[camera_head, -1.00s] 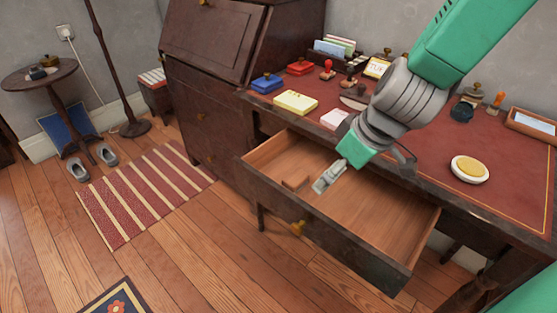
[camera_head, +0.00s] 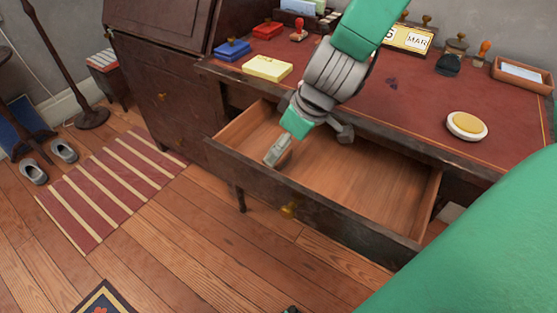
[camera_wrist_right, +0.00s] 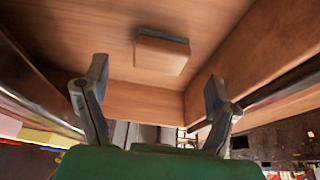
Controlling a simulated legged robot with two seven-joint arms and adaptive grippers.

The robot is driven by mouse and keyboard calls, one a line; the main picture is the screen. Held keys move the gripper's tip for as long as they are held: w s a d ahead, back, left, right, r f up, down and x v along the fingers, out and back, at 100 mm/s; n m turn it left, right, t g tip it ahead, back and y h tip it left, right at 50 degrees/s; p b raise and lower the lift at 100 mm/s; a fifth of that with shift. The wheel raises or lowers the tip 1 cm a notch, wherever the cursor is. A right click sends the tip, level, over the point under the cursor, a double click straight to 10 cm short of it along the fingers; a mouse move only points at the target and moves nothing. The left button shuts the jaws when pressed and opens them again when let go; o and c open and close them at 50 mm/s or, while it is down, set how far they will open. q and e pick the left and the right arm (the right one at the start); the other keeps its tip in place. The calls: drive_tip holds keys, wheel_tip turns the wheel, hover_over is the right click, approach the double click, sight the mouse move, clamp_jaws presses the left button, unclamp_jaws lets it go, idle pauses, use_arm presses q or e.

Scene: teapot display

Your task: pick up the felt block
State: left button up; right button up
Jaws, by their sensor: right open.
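The felt block (camera_wrist_right: 161,53), a small wooden block with a grey felt layer along one side, lies on the floor of the open drawer (camera_head: 310,212). In the right wrist view it sits ahead of my open right gripper (camera_wrist_right: 156,80), between the lines of the two fingers and apart from them. In the head view my right gripper (camera_head: 277,151) reaches down into the left part of the drawer, and the block is hidden behind it.
The desk top (camera_head: 400,100) above the drawer holds a yellow pad (camera_head: 267,68), blue (camera_head: 232,50) and red (camera_head: 267,30) boxes, a round dish (camera_head: 466,126) and stamps. The drawer walls stand close around the gripper. The drawer's right part is clear.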

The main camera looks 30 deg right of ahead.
drive_tip(key=b+x, duration=0.2)
drive_tip(key=x, duration=0.3)
drive_tip(key=shift+a+r+b, duration=0.1)
drive_tip(key=shift+a+b, duration=0.05)
drive_tip(key=shift+b, duration=0.2)
drive_tip(key=shift+d, duration=0.25)
drive_tip(key=c, duration=1.3)
drive_tip(key=shift+a, duration=0.1)
drive_tip(key=shift+c, duration=0.4)
wheel_tip(320, 180, up, 10)
drive_tip(key=p, duration=0.6)
drive_tip(key=shift+r, duration=0.1)
